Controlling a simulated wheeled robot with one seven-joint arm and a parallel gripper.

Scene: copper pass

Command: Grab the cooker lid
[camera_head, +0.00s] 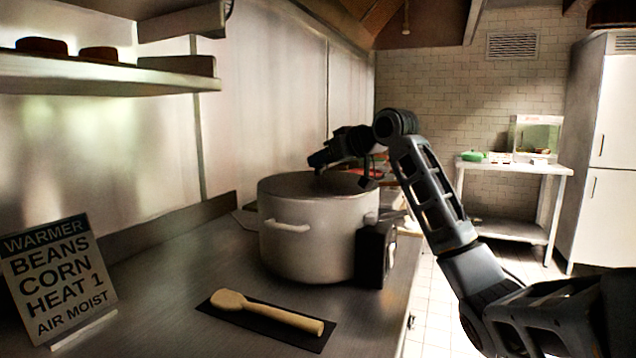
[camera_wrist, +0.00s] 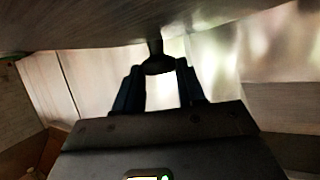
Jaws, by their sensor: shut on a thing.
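The cooker is a large pale metal pot (camera_head: 312,238) with a side handle, standing on the steel counter. Its lid (camera_head: 345,184) shows as a dark grey top at the rim; my arm partly covers it. I cannot tell whether the lid is raised at all. My gripper (camera_head: 319,166) is over the lid. In the wrist view the lid's underlit grey surface (camera_wrist: 90,25) fills the top edge, and its dark knob (camera_wrist: 156,50) sits between the fingers of my gripper (camera_wrist: 158,68), which are shut on it.
A wooden spoon (camera_head: 270,310) lies on a dark mat in front of the pot. A black box (camera_head: 374,255) is at the pot's right side. A sign (camera_head: 58,280) stands at left. A wall shelf (camera_head: 110,80) hangs above. A side table (camera_head: 515,167) is at back right.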

